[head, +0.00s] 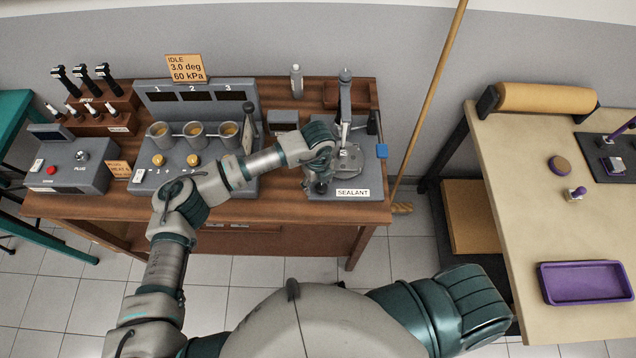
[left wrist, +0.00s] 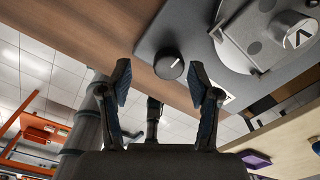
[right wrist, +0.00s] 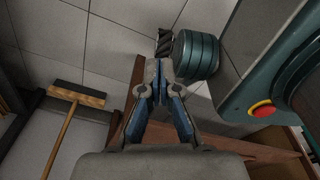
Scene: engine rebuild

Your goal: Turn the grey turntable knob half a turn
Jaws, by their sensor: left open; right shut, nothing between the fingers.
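In the left wrist view, a dark grey round knob (left wrist: 168,65) with a white pointer line sits on the grey sealant plate (left wrist: 160,38), beside the light-grey turntable (left wrist: 240,48). My left gripper (left wrist: 158,70) is open, with one finger on each side of the knob in that view; I cannot tell whether either touches it. My right gripper (right wrist: 160,78) is shut and empty, away from the station.
A dispenser post (head: 345,105) stands behind the turntable. The cup station (head: 215,178) is to the left. A broom (head: 430,100) leans right of the bench. A table with a purple tray (head: 585,282) stands at the right, across a floor gap.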

